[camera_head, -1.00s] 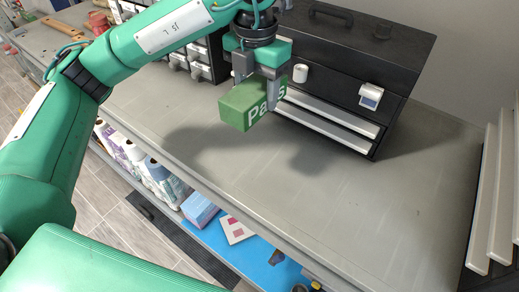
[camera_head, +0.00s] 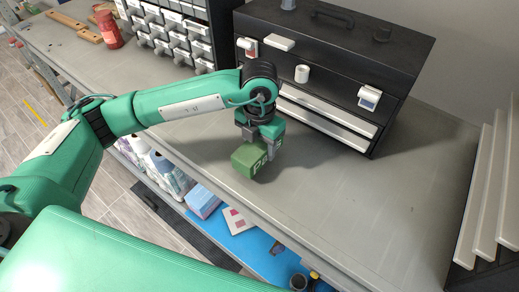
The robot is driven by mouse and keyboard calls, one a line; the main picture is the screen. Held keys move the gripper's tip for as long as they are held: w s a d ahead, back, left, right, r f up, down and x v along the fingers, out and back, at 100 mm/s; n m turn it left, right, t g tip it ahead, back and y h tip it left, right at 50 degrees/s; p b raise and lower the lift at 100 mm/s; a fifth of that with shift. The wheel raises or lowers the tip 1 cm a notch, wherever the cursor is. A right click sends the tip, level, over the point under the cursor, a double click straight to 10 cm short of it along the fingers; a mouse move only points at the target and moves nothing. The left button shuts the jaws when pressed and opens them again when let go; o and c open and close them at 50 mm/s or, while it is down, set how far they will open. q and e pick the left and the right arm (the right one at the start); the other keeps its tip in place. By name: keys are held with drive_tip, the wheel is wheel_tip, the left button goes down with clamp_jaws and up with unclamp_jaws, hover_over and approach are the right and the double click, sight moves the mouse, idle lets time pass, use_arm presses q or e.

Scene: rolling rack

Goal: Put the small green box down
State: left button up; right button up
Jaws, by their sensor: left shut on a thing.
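The small green box (camera_head: 248,160), with pale lettering on one side, is at the grey bench top (camera_head: 330,205), in front of the black toolbox. My left gripper (camera_head: 262,155) is shut on it from above, with a finger on the lettered side. The box is at or very close to the bench surface; I cannot tell whether it touches. My right gripper is not in view.
The black toolbox (camera_head: 400,52) with white drawers stands behind the gripper. A drawer cabinet (camera_head: 178,30) is at the back left, near a red bottle (camera_head: 108,30). The bench's right side is clear. Bottles and boxes sit on the shelf below.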

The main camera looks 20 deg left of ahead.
sight(259, 153)
use_arm(q)
wheel_tip(259, 153, down, 3)
drive_tip(key=shift+f+p, duration=0.1)
drive_tip(key=shift+p, duration=0.3)
drive_tip(key=shift+f, duration=0.1)
drive_tip(key=shift+f+b, duration=0.15)
drive_tip(key=shift+b, duration=0.2)
drive_tip(key=o, duration=1.1)
